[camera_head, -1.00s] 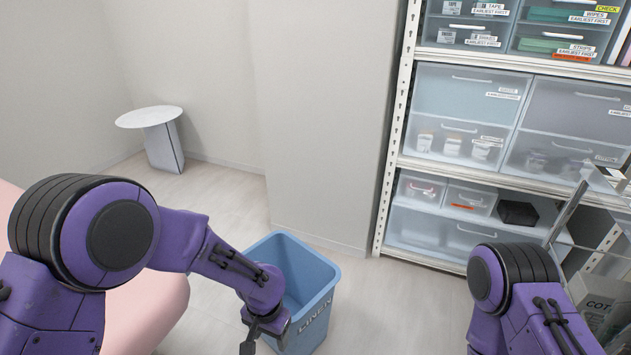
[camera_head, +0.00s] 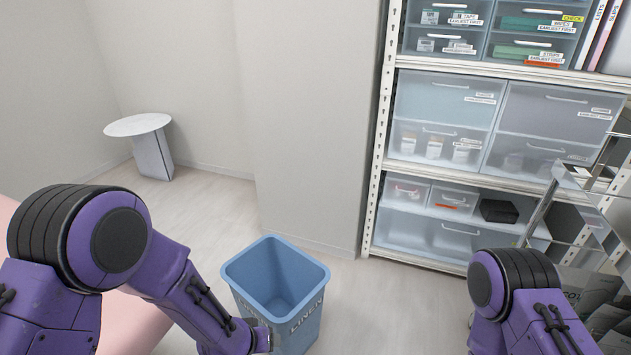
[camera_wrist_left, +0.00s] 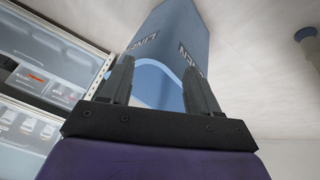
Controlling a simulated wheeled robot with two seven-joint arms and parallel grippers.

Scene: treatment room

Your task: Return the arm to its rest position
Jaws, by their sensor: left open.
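My left arm (camera_head: 185,290) comes in from the left in the head view and reaches down beside the blue linen bin. Its fingers are out of sight there, low at the bin's near left side. In the left wrist view my left gripper (camera_wrist_left: 158,88) is open, with nothing between its two dark fingers. The bin shows beyond the fingers in that view. My right arm (camera_head: 520,300) is folded at the lower right of the head view; its gripper is not visible.
The blue linen bin (camera_head: 308,309) stands on the floor close to my left arm. Shelving with drawers (camera_head: 445,100) is at the right, beside a metal rack (camera_head: 545,200). A small round table (camera_head: 137,125) stands at the back left. A pink surface (camera_head: 140,325) lies under my left arm.

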